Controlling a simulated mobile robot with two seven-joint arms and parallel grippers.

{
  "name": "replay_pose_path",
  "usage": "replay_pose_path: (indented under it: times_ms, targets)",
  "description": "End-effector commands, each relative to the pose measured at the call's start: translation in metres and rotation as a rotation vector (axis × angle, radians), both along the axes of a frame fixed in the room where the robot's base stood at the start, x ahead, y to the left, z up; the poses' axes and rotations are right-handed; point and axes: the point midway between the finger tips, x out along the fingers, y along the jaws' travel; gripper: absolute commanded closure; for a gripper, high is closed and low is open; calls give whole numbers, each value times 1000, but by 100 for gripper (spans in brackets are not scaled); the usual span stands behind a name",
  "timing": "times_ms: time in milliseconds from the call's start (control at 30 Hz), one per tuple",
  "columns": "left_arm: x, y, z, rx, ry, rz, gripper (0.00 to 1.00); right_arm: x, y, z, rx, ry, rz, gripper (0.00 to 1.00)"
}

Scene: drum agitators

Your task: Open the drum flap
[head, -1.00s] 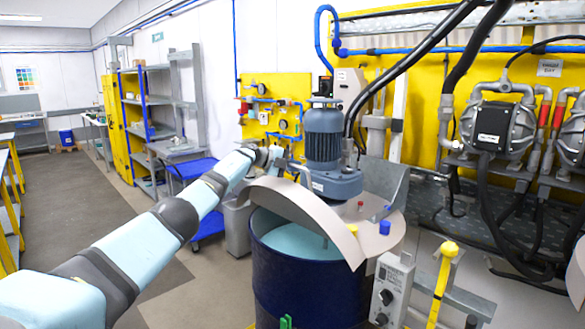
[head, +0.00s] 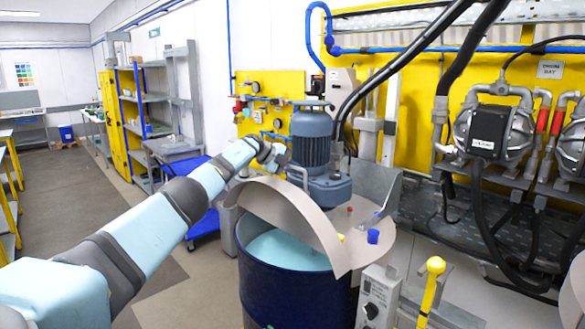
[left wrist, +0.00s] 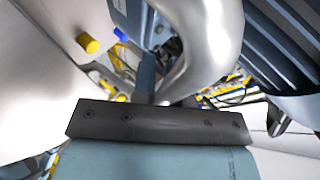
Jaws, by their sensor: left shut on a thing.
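The drum (head: 290,295) is dark blue, with a grey-beige lid (head: 372,250) on top. Its curved flap (head: 290,212) stands raised and tilted at the front, and pale blue-green contents show beneath it. My left gripper (head: 272,160) is at the flap's far left side, beside the agitator motor (head: 311,140). It is shut on the flap handle, a shiny curved bar (left wrist: 222,50) that fills the middle of the left wrist view. The fingertips themselves are mostly hidden there. My right gripper is not in view.
Red and blue knobs stand on the lid; the blue knob (head: 373,236) is nearer. A grey control box (head: 376,300) and a yellow-topped lever (head: 432,285) stand at the front right. Pumps (head: 490,130) line the back wall. Open floor lies left of my arm.

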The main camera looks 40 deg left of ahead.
Motion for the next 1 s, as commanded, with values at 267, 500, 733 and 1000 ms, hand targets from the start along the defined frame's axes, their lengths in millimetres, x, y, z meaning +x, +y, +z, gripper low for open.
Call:
replay_pose_path:
  times_ms: [267,500,733,1000]
  targets:
    - [0,-4,-10,2,15,-8,76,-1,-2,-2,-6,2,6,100]
    - [-3,0,-7,3,11,-5,76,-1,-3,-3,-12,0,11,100]
    - [-24,14,9,6,9,-4,76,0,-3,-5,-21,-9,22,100]
    - [-70,42,46,2,5,-3,76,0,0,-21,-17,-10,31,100]
